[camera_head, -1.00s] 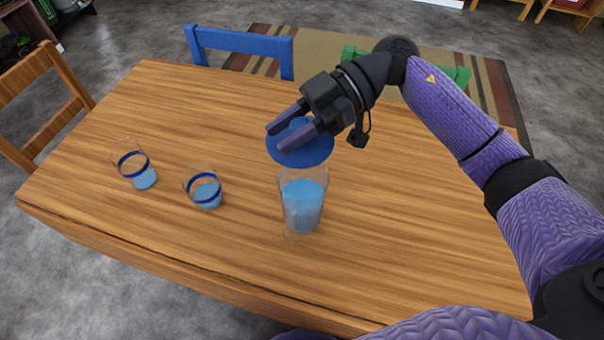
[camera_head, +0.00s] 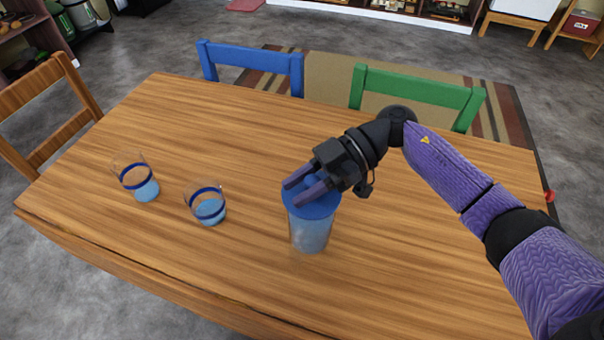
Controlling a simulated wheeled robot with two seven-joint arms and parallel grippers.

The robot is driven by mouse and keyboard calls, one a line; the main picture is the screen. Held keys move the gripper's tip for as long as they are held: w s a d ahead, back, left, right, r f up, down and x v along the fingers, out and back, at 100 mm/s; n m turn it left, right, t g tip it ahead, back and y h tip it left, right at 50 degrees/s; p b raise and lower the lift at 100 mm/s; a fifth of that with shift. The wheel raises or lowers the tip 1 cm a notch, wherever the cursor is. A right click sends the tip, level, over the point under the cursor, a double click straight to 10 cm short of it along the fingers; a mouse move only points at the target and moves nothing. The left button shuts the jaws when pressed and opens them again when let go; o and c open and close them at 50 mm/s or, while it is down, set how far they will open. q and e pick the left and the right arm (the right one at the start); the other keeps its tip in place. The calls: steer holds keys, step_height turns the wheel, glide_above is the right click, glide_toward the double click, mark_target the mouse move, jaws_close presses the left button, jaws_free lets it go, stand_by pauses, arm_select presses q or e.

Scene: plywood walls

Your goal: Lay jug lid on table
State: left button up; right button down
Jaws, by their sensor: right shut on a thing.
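The blue round jug lid (camera_head: 322,209) is at the top of the clear jug (camera_head: 311,237), level with its rim as far as I can see. I cannot tell whether it rests on the rim or hovers just over it. My right gripper (camera_head: 292,194) is shut on the lid from above, its fingers hiding part of the lid's top. The jug stands upright on the wooden table (camera_head: 420,250). My left gripper is not in view.
Two clear glasses with blue bands and blue liquid, one farther left (camera_head: 138,180) and one nearer the jug (camera_head: 207,205), stand left of it. A blue chair (camera_head: 250,62) and a green chair (camera_head: 420,88) stand behind the table. The table right of the jug is clear.

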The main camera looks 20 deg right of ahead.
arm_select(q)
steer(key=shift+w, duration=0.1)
arm_select(e)
steer(key=shift+f, duration=0.15)
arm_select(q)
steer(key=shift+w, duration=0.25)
arm_select(e)
steer(key=shift+c, duration=2)
jaws_free()
